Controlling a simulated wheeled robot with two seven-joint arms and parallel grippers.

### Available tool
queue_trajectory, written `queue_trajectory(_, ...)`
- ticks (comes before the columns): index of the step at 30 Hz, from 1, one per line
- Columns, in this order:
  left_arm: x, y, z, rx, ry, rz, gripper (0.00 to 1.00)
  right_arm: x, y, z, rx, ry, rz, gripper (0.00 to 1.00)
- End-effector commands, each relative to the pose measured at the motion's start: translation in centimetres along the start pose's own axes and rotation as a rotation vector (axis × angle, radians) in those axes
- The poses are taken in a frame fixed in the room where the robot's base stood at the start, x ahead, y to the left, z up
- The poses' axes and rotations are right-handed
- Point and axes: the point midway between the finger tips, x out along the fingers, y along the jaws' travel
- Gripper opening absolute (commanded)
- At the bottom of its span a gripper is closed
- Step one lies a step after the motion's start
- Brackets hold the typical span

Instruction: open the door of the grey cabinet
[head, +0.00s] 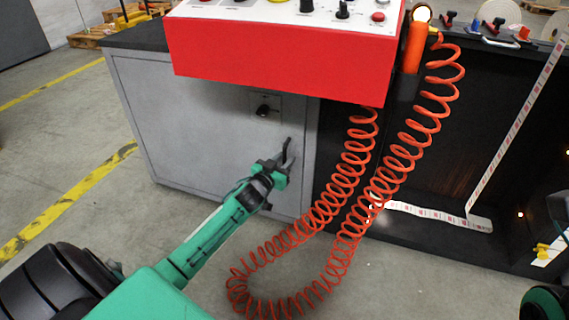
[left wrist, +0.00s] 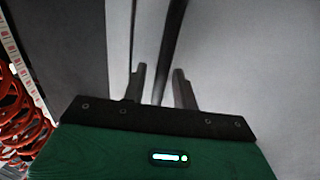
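The grey cabinet (head: 190,120) stands left of the dark machine bay, its front door looking closed. A dark bar handle (head: 287,149) is on the right part of its front; it also shows in the left wrist view (left wrist: 173,45). My left gripper (head: 280,162) is at this handle. My right gripper is not in view.
A red control box (head: 280,58) overhangs the cabinet top. A coiled orange hose (head: 330,215) hangs to the right of my left gripper, down to the floor. A black knob (head: 263,110) is on the cabinet front. The floor (head: 110,205) left of the cabinet is clear.

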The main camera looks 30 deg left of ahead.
Motion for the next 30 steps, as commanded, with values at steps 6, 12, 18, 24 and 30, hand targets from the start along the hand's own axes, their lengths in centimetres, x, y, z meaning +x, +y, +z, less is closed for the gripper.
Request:
queue_trajectory(6, 0.5, -0.1, 0.0, 0.000, -0.001, -0.001, 0.29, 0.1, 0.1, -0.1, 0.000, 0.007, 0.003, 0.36)
queue_trajectory(12, 0.5, 0.0, 0.0, 0.000, -0.001, -0.001, 0.25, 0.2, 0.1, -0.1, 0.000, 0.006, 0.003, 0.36)
queue_trajectory(18, 0.5, 0.0, 0.0, 0.000, -0.001, -0.001, 0.00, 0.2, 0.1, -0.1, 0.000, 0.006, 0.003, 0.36)
queue_trajectory(24, 0.3, 0.0, 0.0, 0.001, -0.001, 0.001, 0.00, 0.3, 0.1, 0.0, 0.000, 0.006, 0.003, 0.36)
queue_trajectory(30, -0.8, 0.2, -0.2, 0.002, -0.004, 0.028, 0.00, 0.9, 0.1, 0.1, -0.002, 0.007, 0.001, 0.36)
